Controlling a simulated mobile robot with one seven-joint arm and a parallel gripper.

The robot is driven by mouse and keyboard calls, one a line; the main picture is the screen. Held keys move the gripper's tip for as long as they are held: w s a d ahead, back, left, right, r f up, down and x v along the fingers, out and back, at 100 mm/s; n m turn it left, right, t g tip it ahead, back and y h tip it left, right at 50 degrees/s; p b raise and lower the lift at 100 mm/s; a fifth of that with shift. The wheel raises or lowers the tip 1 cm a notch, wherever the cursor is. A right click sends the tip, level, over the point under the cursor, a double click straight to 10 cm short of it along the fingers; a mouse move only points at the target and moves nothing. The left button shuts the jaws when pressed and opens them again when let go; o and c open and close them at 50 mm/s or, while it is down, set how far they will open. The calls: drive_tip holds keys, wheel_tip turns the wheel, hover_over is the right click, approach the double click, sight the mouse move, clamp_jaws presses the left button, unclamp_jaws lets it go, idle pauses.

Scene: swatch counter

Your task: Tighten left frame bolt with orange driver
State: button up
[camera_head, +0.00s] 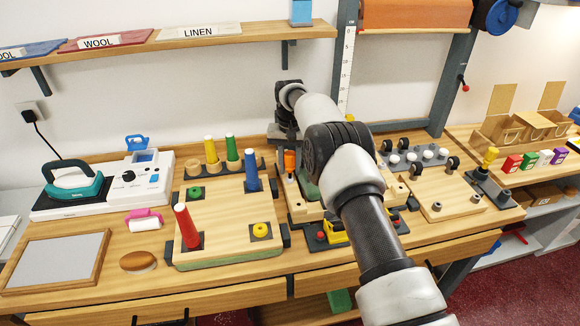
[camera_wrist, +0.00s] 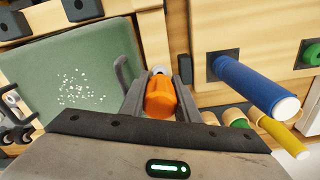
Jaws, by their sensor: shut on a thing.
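The orange driver (camera_head: 290,161) stands about upright at the left side of the wooden frame holding the green board, partly behind my arm in the head view. In the wrist view its orange handle (camera_wrist: 161,98) is between the fingers of my gripper (camera_wrist: 158,84), which is shut on it. A pale round piece shows just beyond the handle; I cannot tell whether it is part of the driver or a bolt. The driver's tip and any contact with the left frame bolt are hidden. The green board (camera_wrist: 75,75) with white specks lies beside the gripper.
A blue peg (camera_wrist: 250,82) stands close to the gripper on the neighbouring peg board (camera_head: 222,215), which also carries a red peg (camera_head: 186,226). A yellow-handled driver (camera_head: 490,156) stands in a holder at the right. A shelf (camera_head: 240,37) runs above the counter.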

drive_tip(key=m, duration=0.3)
drive_tip(key=shift+m, duration=0.3)
drive_tip(key=m, duration=0.5)
drive_tip(key=o, duration=0.9)
